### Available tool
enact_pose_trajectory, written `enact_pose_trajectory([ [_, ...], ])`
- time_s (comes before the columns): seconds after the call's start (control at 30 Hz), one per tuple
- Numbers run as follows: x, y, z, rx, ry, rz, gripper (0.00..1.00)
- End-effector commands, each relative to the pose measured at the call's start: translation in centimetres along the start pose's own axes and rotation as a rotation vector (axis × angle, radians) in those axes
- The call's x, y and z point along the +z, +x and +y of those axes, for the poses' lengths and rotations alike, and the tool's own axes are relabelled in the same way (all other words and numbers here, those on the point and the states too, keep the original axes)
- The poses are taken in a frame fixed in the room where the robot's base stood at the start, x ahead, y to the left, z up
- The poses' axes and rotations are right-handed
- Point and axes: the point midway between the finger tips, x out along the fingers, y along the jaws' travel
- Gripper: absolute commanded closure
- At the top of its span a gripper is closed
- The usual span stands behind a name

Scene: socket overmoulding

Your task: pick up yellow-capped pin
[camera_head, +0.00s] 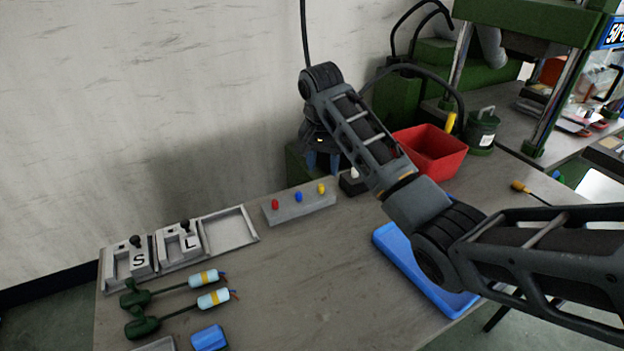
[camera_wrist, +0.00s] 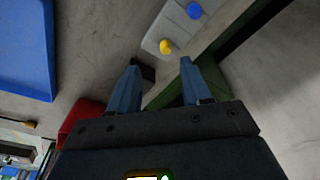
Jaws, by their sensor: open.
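The yellow-capped pin (camera_head: 321,188) stands at the right end of a grey block (camera_head: 300,207), beside a blue-capped pin (camera_head: 298,197) and a red-capped pin (camera_head: 275,204). In the wrist view the yellow cap (camera_wrist: 166,47) lies beyond the fingertips, roughly between them, with the blue cap (camera_wrist: 194,10) further off. My gripper (camera_head: 322,162) is above and behind the block's right end, pointing down, apart from the pin. In the wrist view my gripper (camera_wrist: 158,66) shows two blue fingers spread apart with nothing between them.
A small dark block with a white knob (camera_head: 354,174) stands just right of the pin block. A red bin (camera_head: 432,152) and a blue tray (camera_head: 392,240) lie to the right. An empty grey frame (camera_head: 229,229) is left. The green press (camera_head: 540,20) stands behind right.

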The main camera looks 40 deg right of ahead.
Motion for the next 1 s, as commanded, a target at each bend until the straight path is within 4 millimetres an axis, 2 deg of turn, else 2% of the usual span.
enact_pose_trajectory([
  [0.37,-0.1,3.5,-0.2,0.002,0.001,-0.002,0.52],
  [0.63,-0.3,7.1,-0.7,0.002,0.001,-0.002,0.52],
  [0.93,-0.2,7.8,-0.7,0.000,0.000,0.000,0.52],
  [1.0,-0.2,7.7,-0.7,0.000,0.000,0.000,0.56],
])
